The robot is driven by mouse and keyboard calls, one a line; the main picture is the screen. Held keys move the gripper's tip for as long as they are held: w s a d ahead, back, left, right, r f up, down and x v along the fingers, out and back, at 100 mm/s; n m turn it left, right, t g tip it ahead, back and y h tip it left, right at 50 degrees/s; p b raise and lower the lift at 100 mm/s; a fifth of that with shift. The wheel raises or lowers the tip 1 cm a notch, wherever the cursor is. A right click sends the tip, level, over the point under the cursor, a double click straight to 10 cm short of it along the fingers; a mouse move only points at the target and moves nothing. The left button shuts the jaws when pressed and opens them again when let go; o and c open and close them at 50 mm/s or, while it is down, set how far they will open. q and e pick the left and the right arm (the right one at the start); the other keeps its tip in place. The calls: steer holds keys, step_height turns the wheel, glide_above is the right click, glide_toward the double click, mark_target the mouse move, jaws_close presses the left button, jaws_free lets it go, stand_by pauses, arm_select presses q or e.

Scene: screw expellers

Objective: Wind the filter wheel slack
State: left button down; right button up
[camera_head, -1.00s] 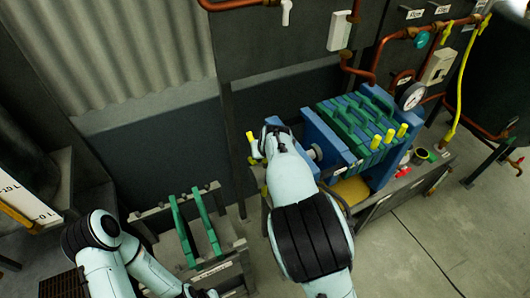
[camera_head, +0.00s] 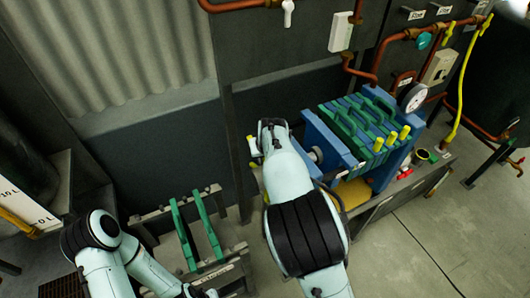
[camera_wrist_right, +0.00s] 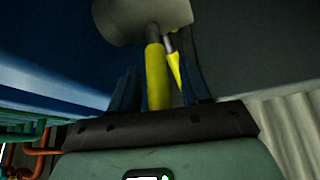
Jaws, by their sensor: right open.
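The filter press has a blue frame (camera_head: 325,140) holding green plates (camera_head: 362,120) in the head view. Its filter wheel is at the left end, largely hidden behind my right arm; a yellow grip (camera_head: 252,146) shows beside the arm. In the right wrist view, the wheel's grey hub (camera_wrist_right: 140,18) is at the top, with a thick yellow handle (camera_wrist_right: 156,75) and a thinner yellow-tipped spoke (camera_wrist_right: 173,70) below. My right gripper (camera_wrist_right: 161,85) is open, its dark fingers either side of the handle; contact cannot be told. My left arm runs along the lower left; its gripper is out of view.
A pressure gauge (camera_head: 414,97) and copper pipes are at the back right. A low stand with two green plates (camera_head: 194,230) is left of my right arm. A yellow hose (camera_head: 462,90) hangs at the right. Open floor (camera_head: 440,235) lies at the lower right.

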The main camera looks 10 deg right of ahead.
steer(key=shift+s, duration=0.1)
arm_select(q)
steer(key=shift+s+f+b, duration=0.4)
steer(key=shift+s+f, duration=0.15)
steer(key=shift+s, duration=0.2)
arm_select(e)
steer(key=v, duration=1.3)
steer(key=shift+r, duration=0.15)
